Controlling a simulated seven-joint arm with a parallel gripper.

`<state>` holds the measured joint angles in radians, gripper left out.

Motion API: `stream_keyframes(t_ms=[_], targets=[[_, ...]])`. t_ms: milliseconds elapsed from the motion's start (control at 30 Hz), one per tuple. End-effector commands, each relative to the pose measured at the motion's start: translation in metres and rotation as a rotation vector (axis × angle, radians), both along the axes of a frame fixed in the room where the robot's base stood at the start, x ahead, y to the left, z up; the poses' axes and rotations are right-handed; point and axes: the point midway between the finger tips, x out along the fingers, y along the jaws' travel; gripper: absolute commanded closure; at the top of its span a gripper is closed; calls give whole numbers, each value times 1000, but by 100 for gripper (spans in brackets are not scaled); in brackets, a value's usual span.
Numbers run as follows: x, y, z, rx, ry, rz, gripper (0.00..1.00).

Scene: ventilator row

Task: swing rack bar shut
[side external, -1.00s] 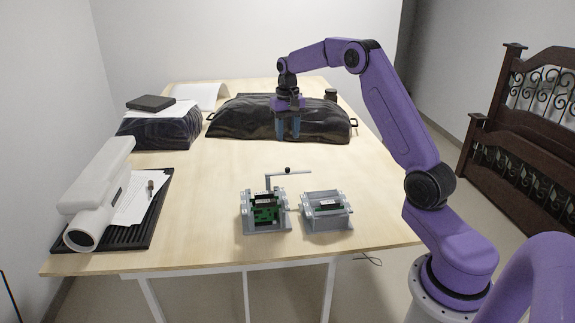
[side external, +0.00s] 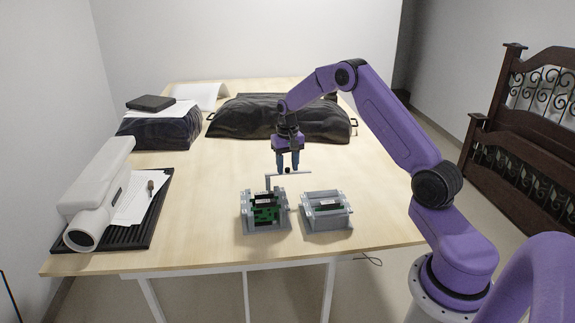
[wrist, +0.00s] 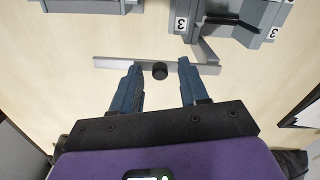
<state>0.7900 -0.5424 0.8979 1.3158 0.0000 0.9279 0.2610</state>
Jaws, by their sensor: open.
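The rack bar (side external: 301,173) is a thin grey bar with a small black knob (side external: 287,170). It stands out to the right from an upright post at the back of the left grey rack (side external: 247,222), which holds green boards. My gripper (side external: 287,168) points down just behind the bar, fingers apart. In the wrist view the bar (wrist: 110,62) runs across in front of the two blue fingertips (wrist: 158,68). The black knob (wrist: 159,71) shows between the fingertips. Whether a finger touches the bar I cannot tell.
A second grey rack (side external: 328,222) stands to the right of the first. A black bag (side external: 240,118) lies behind. A white device (side external: 98,185) and papers on a black tray (side external: 140,225) are at the left. The table between is clear.

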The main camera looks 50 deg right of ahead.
Motion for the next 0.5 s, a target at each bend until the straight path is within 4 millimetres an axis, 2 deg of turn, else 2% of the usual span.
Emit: stream_keyframes(t_ms=[67,100,233,500], targets=[[0,0,0,0,0,0,56],[0,0,0,0,0,0,59],[0,0,0,0,0,0,100],[0,0,1,0,0,-7,100]])
